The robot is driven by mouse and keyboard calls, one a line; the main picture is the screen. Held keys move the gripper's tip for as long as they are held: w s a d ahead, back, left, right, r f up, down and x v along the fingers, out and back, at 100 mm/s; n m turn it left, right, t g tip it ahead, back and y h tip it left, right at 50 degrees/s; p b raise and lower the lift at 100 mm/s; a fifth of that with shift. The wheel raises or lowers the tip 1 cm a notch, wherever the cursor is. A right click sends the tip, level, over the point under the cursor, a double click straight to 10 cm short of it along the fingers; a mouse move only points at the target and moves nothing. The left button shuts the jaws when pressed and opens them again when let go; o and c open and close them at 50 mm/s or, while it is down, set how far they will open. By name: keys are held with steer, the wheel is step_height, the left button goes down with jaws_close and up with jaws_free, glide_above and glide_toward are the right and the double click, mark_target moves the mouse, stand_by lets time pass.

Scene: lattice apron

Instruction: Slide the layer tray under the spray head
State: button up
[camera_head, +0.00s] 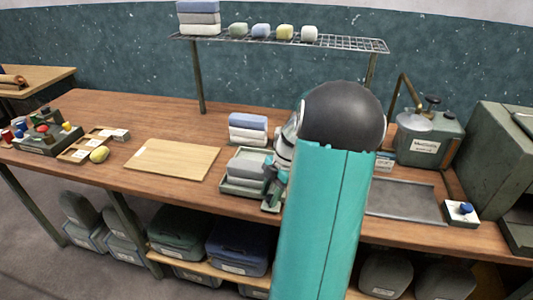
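A green-grey tray (236,190) sits on the bench in the middle, with pale grey folded layers (246,168) stacked in it; I take it for the layer tray. The spray head (414,122) appears to be the round disc under a bent brass pipe, on a labelled green-grey unit at the right. My gripper (271,187) is at the right side of the tray, with its fingers close to the tray's edge. Whether they touch or grip it I cannot tell. My teal arm hides the bench between the tray and the unit.
A flat grey metal pan (405,200) lies below the unit, beside a small box with a blue knob (466,209). Blue and white folded cloths (248,129) stand behind the tray. A wooden board (172,160) lies left. A wire shelf (345,43) spans above the back.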

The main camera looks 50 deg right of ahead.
steer(key=shift+w+d+r, duration=0.1)
steer(key=shift+w+r, duration=0.1)
steer(key=v, duration=1.3)
steer(key=shift+m, duration=0.5)
steer(key=a, duration=0.1)
steer(key=w+a+r, duration=0.1)
steer(key=a, duration=0.1)
steer(key=shift+w+a+r, duration=0.15)
steer(key=shift+w+r, duration=0.1)
steer(key=shift+w, duration=0.15)
